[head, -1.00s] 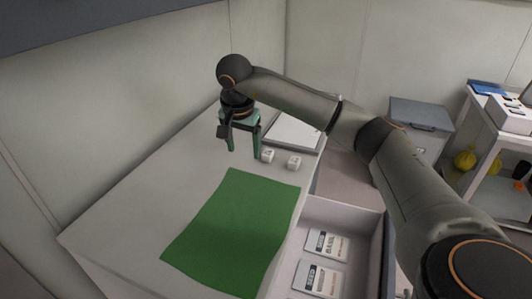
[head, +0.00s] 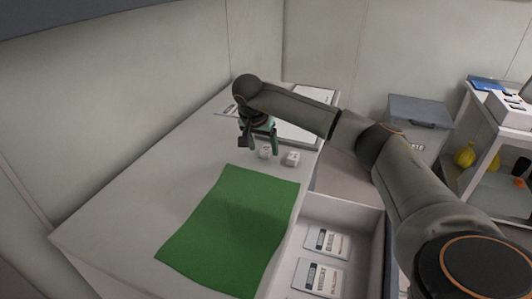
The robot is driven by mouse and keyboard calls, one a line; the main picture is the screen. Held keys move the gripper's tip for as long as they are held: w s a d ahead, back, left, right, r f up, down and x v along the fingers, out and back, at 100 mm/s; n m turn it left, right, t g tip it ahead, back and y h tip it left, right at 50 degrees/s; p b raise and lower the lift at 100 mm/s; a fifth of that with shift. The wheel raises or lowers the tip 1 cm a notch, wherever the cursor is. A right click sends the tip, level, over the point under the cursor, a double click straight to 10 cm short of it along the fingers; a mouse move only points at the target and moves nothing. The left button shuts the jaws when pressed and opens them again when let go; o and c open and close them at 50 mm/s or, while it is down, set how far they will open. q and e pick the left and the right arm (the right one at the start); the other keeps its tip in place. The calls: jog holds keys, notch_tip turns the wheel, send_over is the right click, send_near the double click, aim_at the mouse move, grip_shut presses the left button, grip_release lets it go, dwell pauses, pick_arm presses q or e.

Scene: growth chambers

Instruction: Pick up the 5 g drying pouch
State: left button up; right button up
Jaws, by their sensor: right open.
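Two small white pouch-like blocks stand on the white bench beyond the green cloth: a left one (head: 265,153) and a right one (head: 291,158). Each has a faint dark mark, too small to read, so I cannot tell which is the 5 g drying pouch. My right gripper (head: 260,149) is open and points down at the left block, which shows between its fingers. I cannot tell whether the fingers touch it. The right block is outside the fingers, to their right. My left gripper is not in view.
A green cloth (head: 228,225) lies on the bench nearer me. A tray or board (head: 313,97) lies behind the gripper. An open drawer (head: 343,212) at the bench's right holds labelled packets (head: 327,241). A grey box (head: 420,112) and a white shelf (head: 480,130) stand at right.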

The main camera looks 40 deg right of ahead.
jog(key=shift+x, duration=0.75)
jog(key=shift+c, duration=0.3)
grip_shut()
